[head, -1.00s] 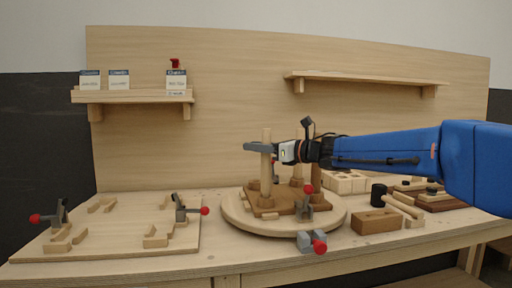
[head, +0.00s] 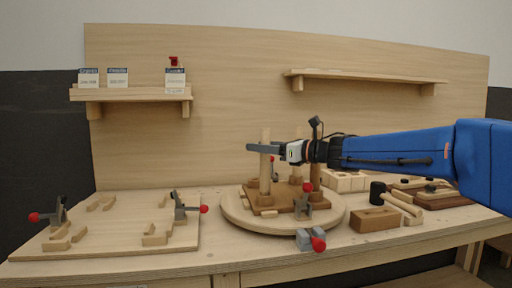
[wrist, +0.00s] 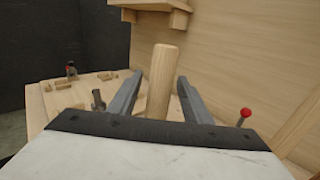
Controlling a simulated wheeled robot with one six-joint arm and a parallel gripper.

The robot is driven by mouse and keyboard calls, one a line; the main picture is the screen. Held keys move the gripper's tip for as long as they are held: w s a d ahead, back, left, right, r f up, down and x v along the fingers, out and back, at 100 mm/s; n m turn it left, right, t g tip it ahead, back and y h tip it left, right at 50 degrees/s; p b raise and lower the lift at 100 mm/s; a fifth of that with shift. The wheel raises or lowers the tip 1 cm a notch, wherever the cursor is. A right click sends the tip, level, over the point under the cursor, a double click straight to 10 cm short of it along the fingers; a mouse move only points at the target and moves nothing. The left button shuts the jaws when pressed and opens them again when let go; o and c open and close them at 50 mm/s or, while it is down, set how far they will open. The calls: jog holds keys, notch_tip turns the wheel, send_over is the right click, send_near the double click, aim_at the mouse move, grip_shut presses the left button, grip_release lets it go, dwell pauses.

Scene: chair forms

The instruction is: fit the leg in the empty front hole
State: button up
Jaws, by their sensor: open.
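A pale round leg (head: 265,170) stands upright at the front left of the brown chair seat (head: 285,207); its foot meets a wooden collar there, and how deep it sits cannot be told. My gripper (head: 264,148) is open at the leg's upper part. In the wrist view the leg (wrist: 161,80) rises between the two spread fingers of my gripper (wrist: 159,80), with a gap visible at each side. Another pale leg (head: 297,169) stands behind, and a darker one (head: 315,178) stands to the right, partly under my arm.
The seat lies on a round wooden turntable (head: 234,210), with red-knobbed clamps (head: 305,205) at it. A mallet (head: 390,198) and wooden block (head: 375,220) lie right. A jig board (head: 120,238) with clamps is left. Shelves hang on the back panel.

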jog(key=s+d+m+t+h, duration=0.3)
jog(key=d+m+t+h, duration=0.15)
jog(key=d+m, duration=0.65)
jog(key=s+d+m+t+h, duration=0.45)
jog(key=d+m, duration=0.35)
jog(key=d, duration=0.6)
jog(key=s+d+f+m+g+h, duration=0.1)
jog(key=s+d+f+m+h, duration=0.2)
jog(key=d+f+m+h, duration=0.25)
jog(key=s+d+f+m+g+h, duration=0.2)
jog(key=s+d+f+m, duration=0.3)
jog(key=m, duration=0.3)
jog(key=s+a+f+m+g, duration=0.2)
jog(key=s+f+m+g, duration=0.8)
jog(key=s+f, duration=1.5)
jog(key=f+m, duration=0.1)
jog(key=m, duration=0.4)
jog(key=shift+f+m+y, duration=0.2)
jog(key=shift+m+y, duration=0.15)
